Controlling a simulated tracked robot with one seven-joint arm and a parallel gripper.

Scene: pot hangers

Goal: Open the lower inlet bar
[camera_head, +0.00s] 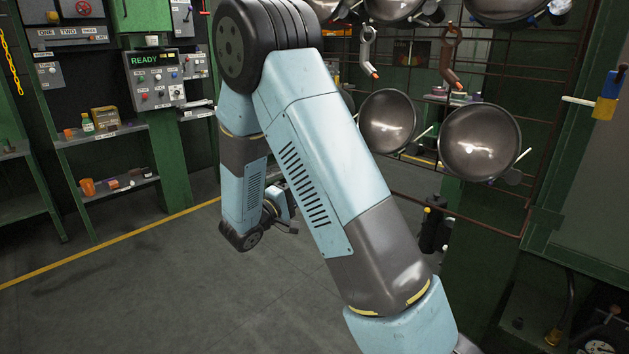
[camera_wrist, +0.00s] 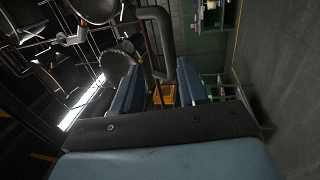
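In the wrist view, my gripper (camera_wrist: 158,82) has its two blue-grey fingers apart, one on each side. A dark, thick bent bar (camera_wrist: 164,48) shows between and above the fingertips. I cannot tell whether it lies between the fingers or beyond them, and no contact is clear. No label shows, so I cannot tell if it is the lower inlet bar. In the head view, my arm runs down to the bottom edge and my gripper is out of frame.
Dark round pans (camera_head: 480,142) hang on a wire rack (camera_head: 555,72) at right. A white gauge (camera_head: 600,346) sits at the lower right. A READY control panel (camera_head: 155,80) and green shelves (camera_head: 125,187) stand at left. The grey floor (camera_head: 150,290) at lower left is clear.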

